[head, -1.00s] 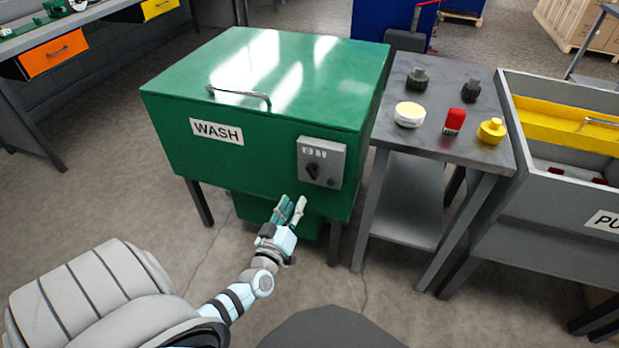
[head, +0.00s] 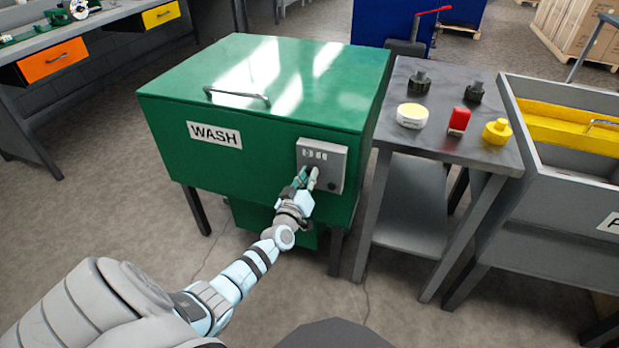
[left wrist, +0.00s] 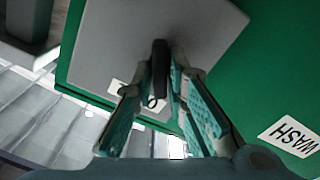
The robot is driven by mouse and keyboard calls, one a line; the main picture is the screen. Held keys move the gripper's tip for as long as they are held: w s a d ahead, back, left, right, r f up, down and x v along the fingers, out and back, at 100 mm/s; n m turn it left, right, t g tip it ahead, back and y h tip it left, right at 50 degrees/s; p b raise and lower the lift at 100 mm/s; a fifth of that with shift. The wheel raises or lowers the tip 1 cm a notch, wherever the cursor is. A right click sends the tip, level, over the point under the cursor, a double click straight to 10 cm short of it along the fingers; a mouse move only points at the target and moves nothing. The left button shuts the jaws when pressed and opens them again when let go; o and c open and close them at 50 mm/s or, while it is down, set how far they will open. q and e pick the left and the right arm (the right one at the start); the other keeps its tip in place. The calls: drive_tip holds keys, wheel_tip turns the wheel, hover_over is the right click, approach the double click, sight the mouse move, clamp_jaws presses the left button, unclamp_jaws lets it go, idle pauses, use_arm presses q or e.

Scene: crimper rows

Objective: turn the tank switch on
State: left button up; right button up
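The green wash tank (head: 260,135) has a grey control box (head: 333,160) with a small display on its front. The tank switch, a black rotary knob (left wrist: 160,75), shows in the left wrist view in front of the grey panel; in the head view my fingers hide it. My left gripper (head: 308,172) is at the box. In the left wrist view its teal-padded fingers (left wrist: 154,80) are apart, one on each side of the knob. The left finger stands clear of it; the right finger is close, and contact cannot be told. My right gripper is not in view.
The tank's lid has a handle (head: 237,96), and its front a WASH label (head: 214,134). A grey side table (head: 440,135) to the right holds several small items, including a red block (head: 459,121). A grey bin (head: 560,200) stands further right.

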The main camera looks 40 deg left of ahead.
use_arm(q)
clamp_jaws()
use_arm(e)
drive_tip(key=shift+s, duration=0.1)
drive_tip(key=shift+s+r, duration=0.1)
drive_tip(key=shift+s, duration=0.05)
use_arm(q)
drive_tip(key=m+p, duration=0.2)
drive_tip(key=m, duration=0.2)
drive_tip(key=m+p, duration=0.2)
drive_tip(key=m, duration=0.2)
drive_tip(key=m+p, duration=0.1)
drive_tip(key=m, duration=0.2)
drive_tip(key=shift+d+m+p, duration=0.25)
drive_tip(key=shift+m+p, duration=0.15)
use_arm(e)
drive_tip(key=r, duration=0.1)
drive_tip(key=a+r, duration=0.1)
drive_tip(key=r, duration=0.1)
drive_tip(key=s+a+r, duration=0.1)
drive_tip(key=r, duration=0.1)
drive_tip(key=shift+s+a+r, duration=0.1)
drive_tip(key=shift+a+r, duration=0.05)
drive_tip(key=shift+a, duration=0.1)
use_arm(q)
drive_tip(key=shift+f, duration=0.1)
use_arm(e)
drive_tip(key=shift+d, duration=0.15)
